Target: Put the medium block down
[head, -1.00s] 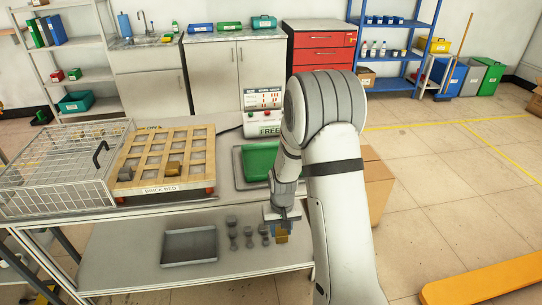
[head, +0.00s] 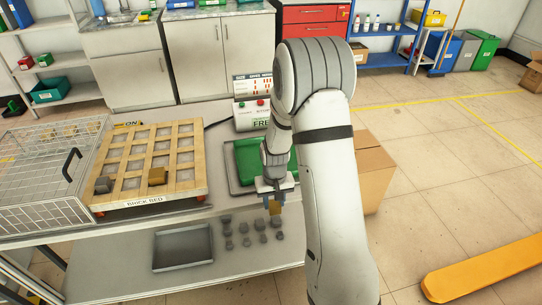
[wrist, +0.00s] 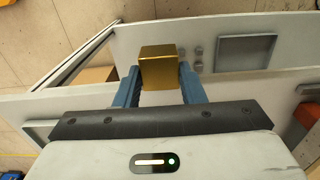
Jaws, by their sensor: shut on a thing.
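A brass-coloured block (head: 275,207) is held between the two fingers of my gripper (head: 275,196), off any surface. It hangs by the front edge of the table, above the small grey pieces on the lower shelf. In the wrist view the block (wrist: 158,68) sits squarely between the blue fingers (wrist: 159,84), its top and one side showing. The brick bed (head: 150,202), a wooden grid, stands on the table to the left.
A green tray (head: 248,155) lies behind my gripper, below a control box (head: 251,118). A wire cage (head: 42,195) stands at the left. The lower shelf holds a grey tray (head: 183,262) and several small grey pieces (head: 248,240). A cardboard box (head: 372,165) stands right of the table.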

